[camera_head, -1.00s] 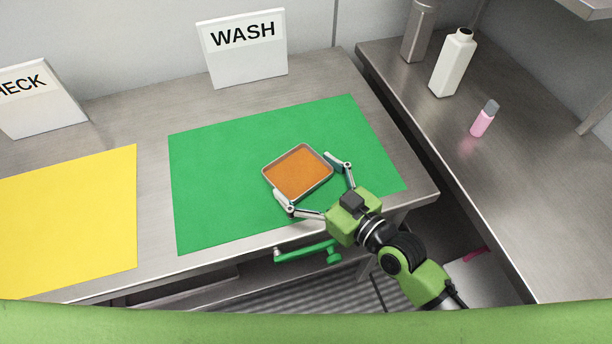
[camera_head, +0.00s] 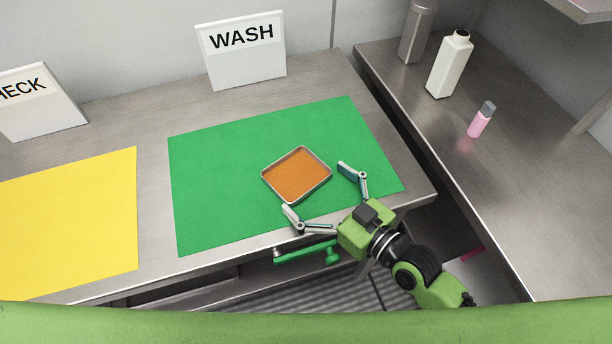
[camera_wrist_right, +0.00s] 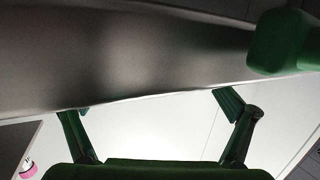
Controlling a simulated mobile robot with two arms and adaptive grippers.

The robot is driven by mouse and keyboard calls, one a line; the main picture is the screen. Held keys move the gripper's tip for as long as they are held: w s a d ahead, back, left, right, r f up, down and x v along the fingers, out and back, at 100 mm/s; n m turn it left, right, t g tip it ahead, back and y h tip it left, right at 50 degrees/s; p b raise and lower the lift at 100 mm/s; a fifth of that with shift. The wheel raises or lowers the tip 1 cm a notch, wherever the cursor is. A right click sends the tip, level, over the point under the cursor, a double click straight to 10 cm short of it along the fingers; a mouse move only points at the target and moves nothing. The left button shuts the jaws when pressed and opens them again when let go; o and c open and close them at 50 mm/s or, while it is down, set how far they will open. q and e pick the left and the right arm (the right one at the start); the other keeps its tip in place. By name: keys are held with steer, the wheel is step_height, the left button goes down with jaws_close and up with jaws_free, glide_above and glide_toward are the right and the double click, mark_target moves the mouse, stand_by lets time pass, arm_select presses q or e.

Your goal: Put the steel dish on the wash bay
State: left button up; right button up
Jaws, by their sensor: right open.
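The steel dish (camera_head: 328,180), a shallow rounded-square tray with orange-brown contents, lies flat on the green mat (camera_head: 215,200) in front of the WASH sign (camera_head: 242,50). My right gripper (camera_head: 321,193) is open and empty, at the dish's near right side, with its fingers spread and apart from the dish. In the right wrist view the fingers (camera_wrist_right: 158,112) are also spread with nothing between them. The dish cannot be made out in that view. My left gripper is not in view.
A yellow mat (camera_head: 75,220) lies to the left with a partly cut-off sign (camera_head: 40,102) behind it. A side counter on the right holds a white bottle (camera_head: 450,65), a pink bottle (camera_head: 478,124) and a grey container (camera_head: 416,32). The green mat around the dish is clear.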

steer(key=p+v, duration=0.1)
steer(key=v, duration=0.7)
steer(key=shift+s+d, duration=0.15)
steer(key=shift+s, duration=0.05)
